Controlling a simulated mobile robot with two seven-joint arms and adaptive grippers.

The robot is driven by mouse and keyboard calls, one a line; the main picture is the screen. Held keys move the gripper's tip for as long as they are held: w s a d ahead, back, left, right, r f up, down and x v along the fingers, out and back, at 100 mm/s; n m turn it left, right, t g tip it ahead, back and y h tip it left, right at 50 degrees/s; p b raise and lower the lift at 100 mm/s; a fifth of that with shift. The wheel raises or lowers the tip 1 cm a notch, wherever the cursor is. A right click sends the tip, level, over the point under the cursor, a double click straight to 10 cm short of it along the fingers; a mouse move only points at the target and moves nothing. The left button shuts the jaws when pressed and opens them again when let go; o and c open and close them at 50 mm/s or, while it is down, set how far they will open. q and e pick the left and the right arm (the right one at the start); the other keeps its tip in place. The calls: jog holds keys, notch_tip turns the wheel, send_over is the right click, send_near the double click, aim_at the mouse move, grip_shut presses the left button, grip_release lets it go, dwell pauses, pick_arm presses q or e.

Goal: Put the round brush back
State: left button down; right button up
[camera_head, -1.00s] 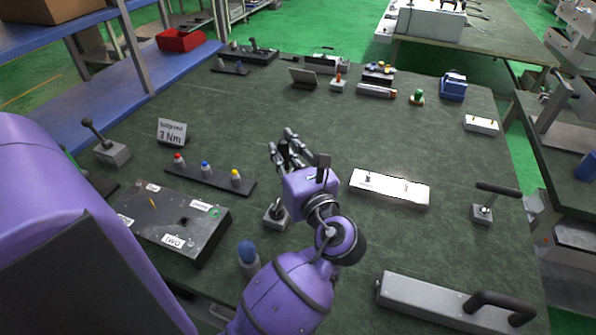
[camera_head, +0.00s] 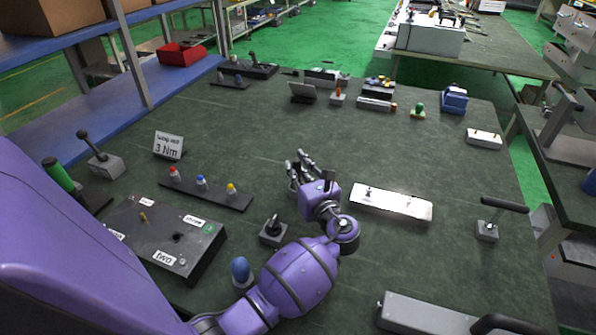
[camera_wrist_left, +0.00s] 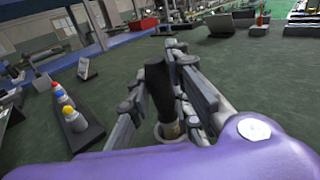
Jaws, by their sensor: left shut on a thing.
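My left gripper (camera_head: 303,160) is above the middle of the table, left of the white plate. In the left wrist view, its fingers (camera_wrist_left: 178,85) are closed around a dark, upright, tapered thing with a pale ring at its lower end, seemingly the round brush (camera_wrist_left: 162,92). Its lower end is partly hidden by the fingers and my purple hand. My right gripper is not in view.
A white plate (camera_head: 392,203) lies right of the gripper. A small grey block with a black top (camera_head: 272,232) and a rack with red, blue and yellow caps (camera_head: 208,188) stand to the left. A black box (camera_head: 165,238) lies nearer. The table's middle beyond the gripper is clear.

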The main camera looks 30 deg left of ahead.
pick_arm(q)
jog(key=shift+f, duration=0.4)
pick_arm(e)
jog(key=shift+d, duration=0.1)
pick_arm(q)
jog(key=shift+f, duration=0.1)
jog(key=c, duration=1.6)
grip_release()
jog(key=shift+f, duration=0.1)
jog(key=shift+r, duration=0.2)
jog(key=p+v, duration=0.2)
jog(key=v, duration=0.8)
jog(key=shift+s+d+p, duration=0.15)
jog(key=shift+d+p, duration=0.1)
jog(key=shift+p, duration=0.05)
jog(key=shift+s+d, duration=0.35)
jog(key=shift+d, duration=0.2)
jog(key=shift+d+f, duration=0.1)
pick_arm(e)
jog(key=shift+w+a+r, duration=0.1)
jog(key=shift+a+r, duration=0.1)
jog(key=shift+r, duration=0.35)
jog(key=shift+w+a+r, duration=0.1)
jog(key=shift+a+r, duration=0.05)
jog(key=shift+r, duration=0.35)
